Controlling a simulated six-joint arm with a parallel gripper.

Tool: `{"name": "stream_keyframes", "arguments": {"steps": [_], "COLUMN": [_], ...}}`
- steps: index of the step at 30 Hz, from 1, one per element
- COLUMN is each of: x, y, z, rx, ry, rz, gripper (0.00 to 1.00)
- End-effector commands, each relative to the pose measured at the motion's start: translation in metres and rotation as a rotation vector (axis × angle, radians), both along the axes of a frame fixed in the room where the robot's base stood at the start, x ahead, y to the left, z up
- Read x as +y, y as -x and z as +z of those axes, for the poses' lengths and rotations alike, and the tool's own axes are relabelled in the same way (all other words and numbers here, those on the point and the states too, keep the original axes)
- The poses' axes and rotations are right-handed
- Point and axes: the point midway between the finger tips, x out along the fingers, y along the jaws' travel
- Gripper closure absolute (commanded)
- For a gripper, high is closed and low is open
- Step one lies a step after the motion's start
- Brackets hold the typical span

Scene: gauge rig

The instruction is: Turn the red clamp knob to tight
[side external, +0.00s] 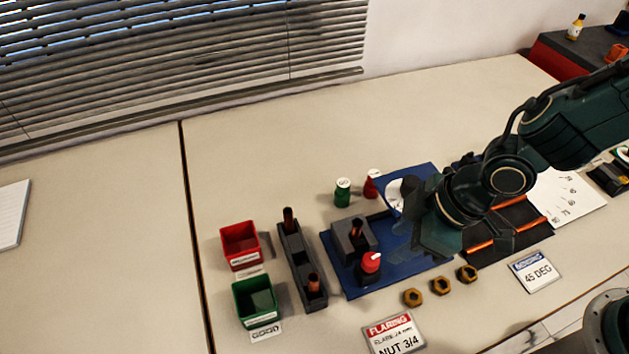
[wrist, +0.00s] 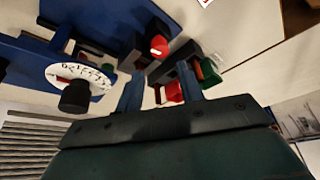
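A red clamp knob (side external: 370,263) with a pale mark on top sits by a dark block (side external: 351,236) on the blue base plate (side external: 372,286). In the wrist view the red knob (wrist: 158,46) shows just beyond the fingertips. My gripper (side external: 398,246) hangs over the blue base, to the right of the knob in the side view; its fingers are hard to make out there. In the wrist view my gripper (wrist: 160,72) has its two blue fingers apart, with nothing held between them. I cannot tell the knob's exact setting.
A white dial (wrist: 80,75) with a black hub stands on the blue plate. Red (side external: 240,245) and green (side external: 255,299) bins and a dark rack (side external: 297,262) lie left. Brass nuts (side external: 440,286) and sign cards (side external: 394,335) lie in front. Green (side external: 343,193) and red (side external: 372,184) bottle-like pieces stand behind.

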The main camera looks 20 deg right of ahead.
Motion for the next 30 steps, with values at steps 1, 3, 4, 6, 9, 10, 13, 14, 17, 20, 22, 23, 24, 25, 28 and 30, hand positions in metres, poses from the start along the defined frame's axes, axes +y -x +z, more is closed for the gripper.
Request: {"name": "stream_keyframes", "arguments": {"steps": [1, 3, 4, 6, 9, 10, 13, 14, 17, 20, 22, 23, 24, 25, 28, 30], "x": [0.001, 0.004, 0.004, 0.007, 0.009, 0.01, 0.014, 0.014, 0.017, 0.02, 0.022, 0.023, 0.024, 0.024, 0.025, 0.026], "y": [-0.001, -0.003, -0.003, -0.005, -0.007, -0.008, -0.01, -0.011, -0.013, -0.015, -0.016, -0.017, -0.018, -0.018, -0.019, -0.019], "z": [-0.006, -0.012, -0.015, -0.021, -0.03, -0.033, -0.042, -0.044, -0.054, -0.062, -0.067, -0.069, -0.071, -0.073, -0.077, -0.078], "rx": [0.003, 0.002, 0.002, 0.002, 0.002, 0.002, 0.002, 0.001, 0.002, 0.0, 0.0, 0.0, 0.0, 0.0, 0.0, 0.0], "ry": [0.003, 0.002, 0.002, 0.002, 0.003, 0.002, 0.002, 0.002, 0.002, 0.002, 0.002, 0.001, 0.001, 0.001, 0.001, 0.001], "rz": [0.0, 0.0, 0.0, 0.0, 0.0, 0.0, 0.0, 0.0, 0.0, 0.0, 0.0, 0.0, 0.0, 0.0, 0.0, 0.0], "gripper": [0.62, 0.62, 0.62, 0.62, 0.62, 0.62, 0.62, 0.62, 0.62, 0.62, 0.62, 0.62, 0.62, 0.62, 0.62, 0.62]}}
